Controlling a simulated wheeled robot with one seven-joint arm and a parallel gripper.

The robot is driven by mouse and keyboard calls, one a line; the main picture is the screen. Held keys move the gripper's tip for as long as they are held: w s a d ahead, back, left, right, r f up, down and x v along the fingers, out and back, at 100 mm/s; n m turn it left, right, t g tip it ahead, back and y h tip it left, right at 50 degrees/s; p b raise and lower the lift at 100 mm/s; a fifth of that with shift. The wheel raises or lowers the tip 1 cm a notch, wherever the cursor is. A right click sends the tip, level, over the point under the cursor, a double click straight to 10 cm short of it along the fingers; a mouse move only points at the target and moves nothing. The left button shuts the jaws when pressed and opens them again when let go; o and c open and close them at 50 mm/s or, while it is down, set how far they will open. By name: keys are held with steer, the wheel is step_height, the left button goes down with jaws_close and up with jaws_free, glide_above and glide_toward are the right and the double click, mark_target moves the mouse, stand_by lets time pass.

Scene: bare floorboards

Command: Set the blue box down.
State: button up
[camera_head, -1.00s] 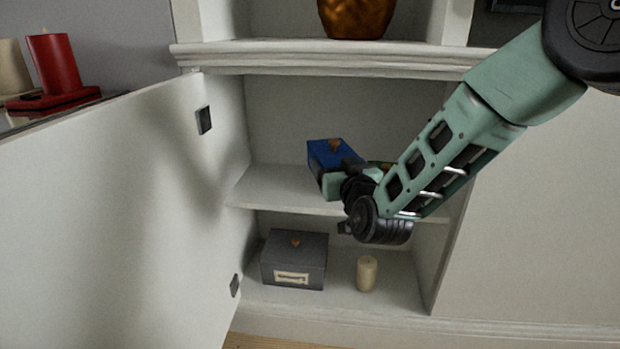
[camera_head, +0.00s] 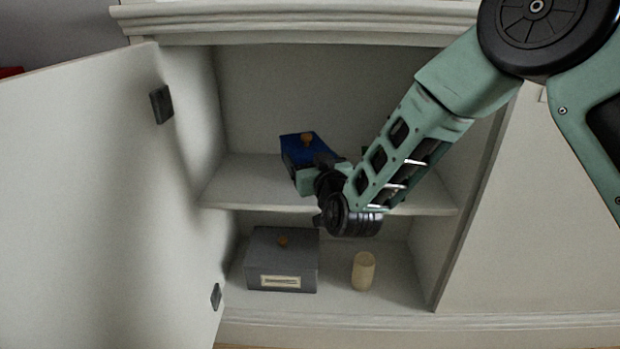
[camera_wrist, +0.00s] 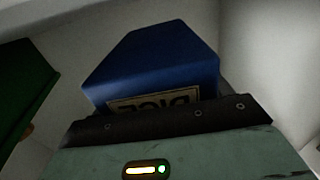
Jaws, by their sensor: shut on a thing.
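The blue box (camera_head: 299,148) has a brown knob on top and is inside the open cabinet, at the middle shelf (camera_head: 245,183). My gripper (camera_head: 316,166) is shut on it from the front right. In the wrist view the blue box (camera_wrist: 160,62) fills the space past my gripper (camera_wrist: 165,122), with a pale label that appears upside down, seemingly reading DICE. The underside of the box is hidden, so I cannot tell whether it touches the shelf or hangs just above it.
A green object (camera_wrist: 22,92) stands left in the wrist view; my arm mostly hides it in the head view. Below are a grey box (camera_head: 282,262) and a cream candle (camera_head: 363,270). The open door (camera_head: 90,200) bounds the left. The middle shelf's left part is clear.

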step_height(320, 180, down, 3)
steer(key=shift+f+b, duration=0.2)
steer(key=shift+b, duration=0.4)
steer(key=shift+f, duration=0.1)
steer(key=shift+f, duration=0.15)
steer(key=o, duration=1.3)
